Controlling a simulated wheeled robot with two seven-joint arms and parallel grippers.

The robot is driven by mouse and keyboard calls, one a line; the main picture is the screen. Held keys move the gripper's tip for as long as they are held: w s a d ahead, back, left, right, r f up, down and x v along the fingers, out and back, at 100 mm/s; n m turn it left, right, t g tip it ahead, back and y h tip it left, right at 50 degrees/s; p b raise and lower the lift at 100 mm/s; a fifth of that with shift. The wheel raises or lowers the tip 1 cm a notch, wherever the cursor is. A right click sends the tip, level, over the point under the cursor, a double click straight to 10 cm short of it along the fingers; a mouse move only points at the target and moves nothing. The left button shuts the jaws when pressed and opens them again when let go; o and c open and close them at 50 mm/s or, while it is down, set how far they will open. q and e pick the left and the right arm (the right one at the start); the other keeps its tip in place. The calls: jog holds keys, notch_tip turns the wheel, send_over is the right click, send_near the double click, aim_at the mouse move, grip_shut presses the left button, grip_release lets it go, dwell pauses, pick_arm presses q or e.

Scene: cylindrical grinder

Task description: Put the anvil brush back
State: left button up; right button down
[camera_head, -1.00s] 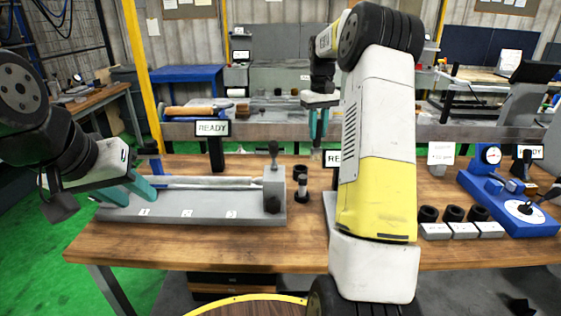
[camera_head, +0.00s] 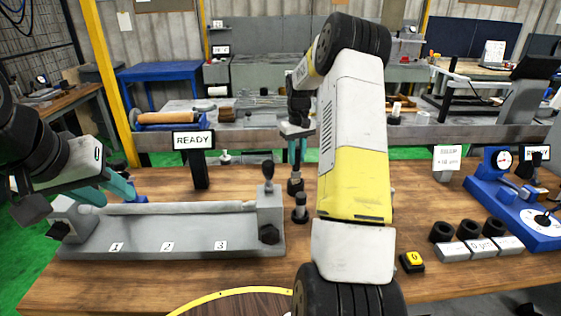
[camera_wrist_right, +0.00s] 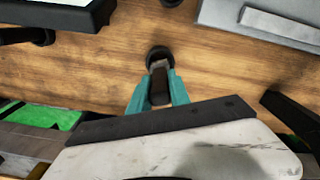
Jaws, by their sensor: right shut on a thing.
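My right gripper (camera_head: 297,160) is shut on the anvil brush, which shows as a dark block between the teal fingers in the right wrist view (camera_wrist_right: 158,85). The fingers point down above a small black round holder (camera_head: 295,186), which also shows just past the brush's end in the wrist view (camera_wrist_right: 157,53). I cannot tell whether the brush's tip is inside the holder or just over it. My left gripper (camera_head: 105,192) has its teal fingers apart, by the left end of the grey grinder fixture (camera_head: 185,235) with its pale rod.
A small black post (camera_head: 300,209) stands just in front of the holder. A READY sign (camera_head: 194,141) stands behind the fixture. At right are black rings (camera_head: 467,229), a yellow button (camera_head: 411,261) and a blue gauge stand (camera_head: 515,205). My right arm hides the middle of the bench.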

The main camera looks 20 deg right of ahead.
aim_at(297, 171)
jog(key=shift+f, duration=1.95)
jog(key=c, duration=1.2)
grip_release()
jog(key=shift+f, duration=0.15)
